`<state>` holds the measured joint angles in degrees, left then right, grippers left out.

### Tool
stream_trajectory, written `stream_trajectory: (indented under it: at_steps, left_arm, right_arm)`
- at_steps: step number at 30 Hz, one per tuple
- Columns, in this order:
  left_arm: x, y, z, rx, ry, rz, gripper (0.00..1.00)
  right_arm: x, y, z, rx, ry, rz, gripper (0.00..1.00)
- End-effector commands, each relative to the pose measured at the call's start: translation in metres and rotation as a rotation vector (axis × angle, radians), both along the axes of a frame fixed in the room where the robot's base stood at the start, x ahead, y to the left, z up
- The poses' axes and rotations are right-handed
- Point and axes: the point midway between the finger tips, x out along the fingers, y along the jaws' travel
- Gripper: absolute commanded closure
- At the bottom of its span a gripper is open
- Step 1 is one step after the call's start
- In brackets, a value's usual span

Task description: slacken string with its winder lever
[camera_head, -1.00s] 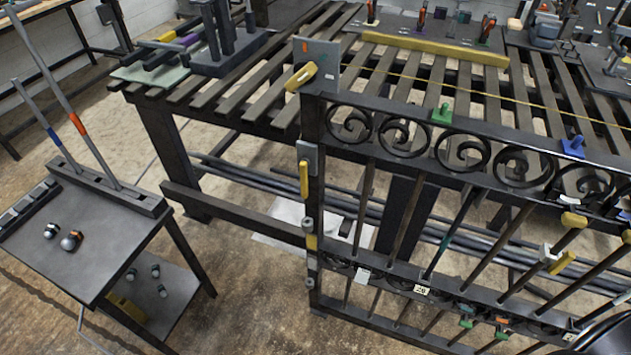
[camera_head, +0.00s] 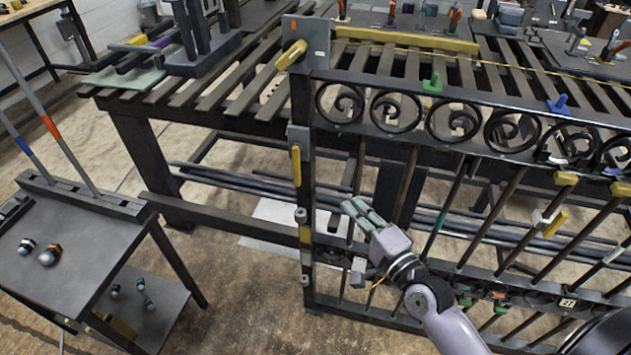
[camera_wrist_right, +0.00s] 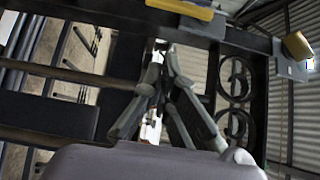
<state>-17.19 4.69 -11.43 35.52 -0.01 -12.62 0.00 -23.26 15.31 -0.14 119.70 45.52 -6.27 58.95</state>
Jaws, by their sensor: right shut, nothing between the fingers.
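The winder lever (camera_head: 291,55) is a yellow handle on a grey plate (camera_head: 305,38) at the gate's top left corner. In the right wrist view the yellow lever (camera_wrist_right: 297,45) shows at the right edge. The thin yellow string (camera_head: 440,52) runs from near that corner along the gate's top to the right; its slackness is hard to judge. My right gripper (camera_head: 352,207) is shut and empty, in front of the gate bars, below and right of the lever and well apart from it. Its fingers (camera_wrist_right: 162,48) meet at the tips in the right wrist view. My left gripper is not in view.
A second yellow lever (camera_head: 297,165) sits on the gate's left post, between my gripper and the winder lever in height. Green (camera_head: 432,85) and blue (camera_head: 558,104) pieces stand on the top rail. A slatted bench (camera_head: 230,95) is behind; a side table (camera_head: 90,250) stands left.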

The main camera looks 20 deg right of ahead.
Motion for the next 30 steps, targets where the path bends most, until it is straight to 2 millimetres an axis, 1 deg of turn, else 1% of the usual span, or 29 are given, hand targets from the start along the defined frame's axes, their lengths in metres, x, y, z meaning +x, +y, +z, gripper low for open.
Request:
stream_trajectory:
  at_steps: [2, 12, 14, 15, 21, 24, 30]
  left_arm:
    - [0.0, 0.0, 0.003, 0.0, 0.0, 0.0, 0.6]
    - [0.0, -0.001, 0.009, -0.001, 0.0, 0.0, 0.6]
    - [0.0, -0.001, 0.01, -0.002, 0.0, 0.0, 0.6]
    - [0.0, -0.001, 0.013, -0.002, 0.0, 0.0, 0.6]
    - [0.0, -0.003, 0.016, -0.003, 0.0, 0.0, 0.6]
    - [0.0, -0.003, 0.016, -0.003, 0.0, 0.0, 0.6]
    - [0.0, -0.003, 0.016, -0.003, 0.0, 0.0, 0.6]
  right_arm:
    - [0.013, 0.002, 0.003, 0.0, -0.003, -0.001, 1.0]
    - [0.083, 0.016, 0.002, -0.002, -0.001, 0.0, 1.0]
    - [0.094, 0.02, 0.002, -0.002, -0.001, 0.001, 1.0]
    - [0.096, 0.028, 0.002, 0.001, 0.001, 0.001, 1.0]
    - [0.108, 0.046, 0.0, -0.001, 0.002, 0.0, 1.0]
    - [0.11, 0.05, 0.0, -0.004, 0.002, 0.0, 1.0]
    - [0.111, 0.051, -0.001, -0.005, 0.002, 0.0, 1.0]
